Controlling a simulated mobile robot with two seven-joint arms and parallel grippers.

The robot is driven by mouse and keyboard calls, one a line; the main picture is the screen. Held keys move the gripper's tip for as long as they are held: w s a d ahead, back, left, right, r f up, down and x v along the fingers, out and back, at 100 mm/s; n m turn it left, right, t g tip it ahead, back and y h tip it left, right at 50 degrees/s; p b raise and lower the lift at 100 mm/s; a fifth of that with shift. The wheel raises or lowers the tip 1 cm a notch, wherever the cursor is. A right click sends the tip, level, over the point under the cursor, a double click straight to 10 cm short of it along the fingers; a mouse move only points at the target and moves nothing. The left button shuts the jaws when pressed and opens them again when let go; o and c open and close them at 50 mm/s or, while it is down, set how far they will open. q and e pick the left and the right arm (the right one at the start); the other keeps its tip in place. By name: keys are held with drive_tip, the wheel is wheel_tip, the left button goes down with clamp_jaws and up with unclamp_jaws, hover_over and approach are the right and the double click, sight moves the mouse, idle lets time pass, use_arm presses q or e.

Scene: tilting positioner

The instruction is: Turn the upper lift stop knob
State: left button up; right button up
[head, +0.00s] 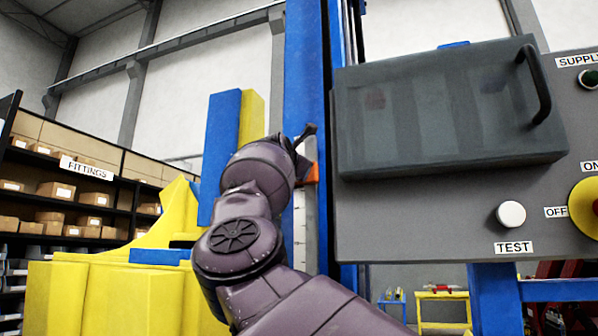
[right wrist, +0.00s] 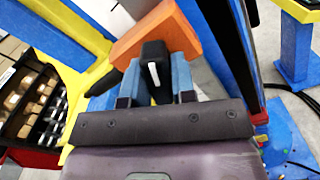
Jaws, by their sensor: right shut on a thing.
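The black knob (right wrist: 154,58) with a white pointer mark sits on an orange stop block (right wrist: 150,30) in the right wrist view. My right gripper (right wrist: 156,80) is shut on the knob, with one blue-grey finger on each side of it. The white mark faces the camera between the fingers. In the head view the orange stop block (head: 312,173) shows only partly beside the blue column (head: 307,70), behind my right wrist. The knob and the right fingertips are hidden there. My left gripper is in neither view.
A grey control panel (head: 440,220) with a handled dark cover (head: 440,110), a white TEST button (head: 511,214) and a yellow-and-red switch (head: 585,205) stands close on the right. Yellow positioner parts (head: 110,290) and shelves of boxes (head: 70,190) are on the left.

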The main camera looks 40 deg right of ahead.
drive_tip(key=shift+n, duration=0.3)
drive_tip(key=n+b, duration=0.1)
drive_tip(key=n, duration=0.3)
drive_tip(key=shift+s+n, duration=0.1)
drive_tip(key=shift+n, duration=0.2)
drive_tip(key=n+b, duration=0.1)
drive_tip(key=n, duration=0.2)
drive_tip(key=shift+n, duration=0.3)
drive_tip(key=n, duration=0.2)
drive_tip(key=shift+d+n, duration=0.1)
drive_tip(key=shift+n, duration=0.3)
drive_tip(key=n+b, duration=0.1)
drive_tip(key=n, duration=0.1)
drive_tip(key=shift+s+n, duration=0.1)
drive_tip(key=shift+n, duration=0.3)
drive_tip(key=n, duration=0.4)
drive_tip(key=shift+b, duration=0.4)
drive_tip(key=n, duration=0.3)
drive_tip(key=shift+r, duration=0.1)
drive_tip(key=shift+n+b, duration=0.35)
drive_tip(key=shift+n, duration=0.75)
drive_tip(key=shift+r, duration=0.1)
